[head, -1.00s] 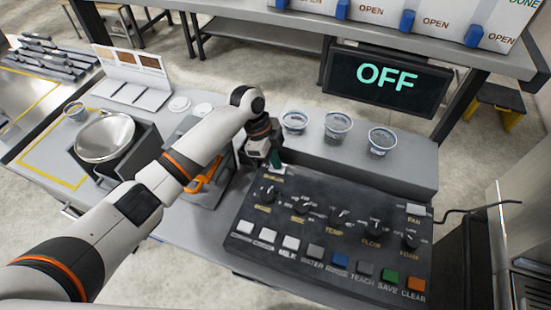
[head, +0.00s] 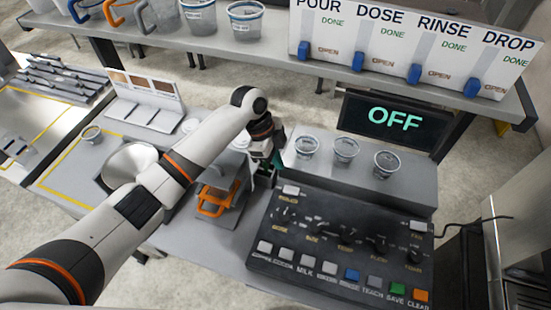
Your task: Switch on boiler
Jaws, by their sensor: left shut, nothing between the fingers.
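The dark control panel (head: 345,238) lies on the grey counter, with dials and a front row of coloured buttons. A small white switch (head: 290,190) sits at its back left corner; the label below it is too small to read surely, but it may be the boiler switch. The display (head: 395,120) behind reads OFF. My left gripper (head: 270,172) is shut and empty, pointing down just left of and behind that switch. It looks apart from the switch; its fingertips are partly hidden. My right gripper is out of view.
Several clear cups (head: 346,150) stand on the grey raised block behind the panel. A device with an orange handle (head: 218,200) is left of the panel, close to my left arm. A metal bowl (head: 130,165) is further left. A shelf with a blue-levered board (head: 415,45) hangs above.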

